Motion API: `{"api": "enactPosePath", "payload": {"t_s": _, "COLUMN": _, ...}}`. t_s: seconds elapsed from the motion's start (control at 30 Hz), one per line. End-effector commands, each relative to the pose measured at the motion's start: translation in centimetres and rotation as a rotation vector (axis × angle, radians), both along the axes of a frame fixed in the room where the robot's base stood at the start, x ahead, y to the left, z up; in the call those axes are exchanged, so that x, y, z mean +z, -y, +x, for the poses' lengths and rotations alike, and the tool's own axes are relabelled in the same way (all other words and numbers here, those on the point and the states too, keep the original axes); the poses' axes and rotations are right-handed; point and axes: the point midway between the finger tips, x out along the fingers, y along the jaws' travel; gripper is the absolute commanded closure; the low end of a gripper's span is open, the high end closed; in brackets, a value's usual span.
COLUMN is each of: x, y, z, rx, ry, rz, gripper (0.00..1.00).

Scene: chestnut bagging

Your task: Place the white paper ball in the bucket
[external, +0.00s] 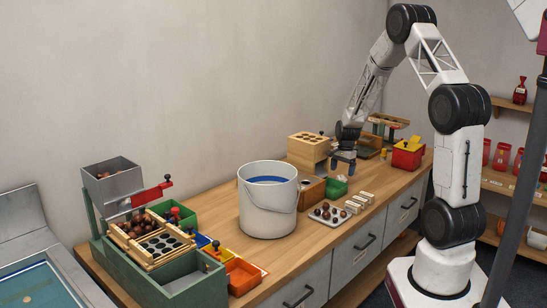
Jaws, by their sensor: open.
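The white bucket (267,212) stands upright on the wooden worktop, left of my gripper, with a blue band showing inside its rim. Its bottom is hidden by the near wall. My gripper (343,168) points down over the worktop to the right of the bucket, near a green container (336,187). It is open, and I make out nothing held in it. I cannot make out a white paper ball; it may be hidden or too small to tell.
A wooden box with holes (308,150) stands behind. A red bin (407,156) is at the far right. A sorting rig (160,244) and an orange bin (243,276) stand left.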

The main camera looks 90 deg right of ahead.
Motion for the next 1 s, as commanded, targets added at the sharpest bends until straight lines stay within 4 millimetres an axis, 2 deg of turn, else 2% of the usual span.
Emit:
{"api": "enactPosePath", "payload": {"t_s": 0.47, "x": -0.7, "y": -0.1, "z": 0.0, "rx": 0.0, "ry": -0.001, "rz": 0.002, "gripper": 0.11}}
{"api": "enactPosePath", "payload": {"t_s": 0.8, "x": -4.2, "y": -0.5, "z": 0.3, "rx": 0.001, "ry": -0.001, "rz": 0.002, "gripper": 0.11}}
{"api": "enactPosePath", "payload": {"t_s": 1.0, "x": -5.3, "y": -0.6, "z": 0.4, "rx": 0.0, "ry": -0.001, "rz": 0.001, "gripper": 0.11}}
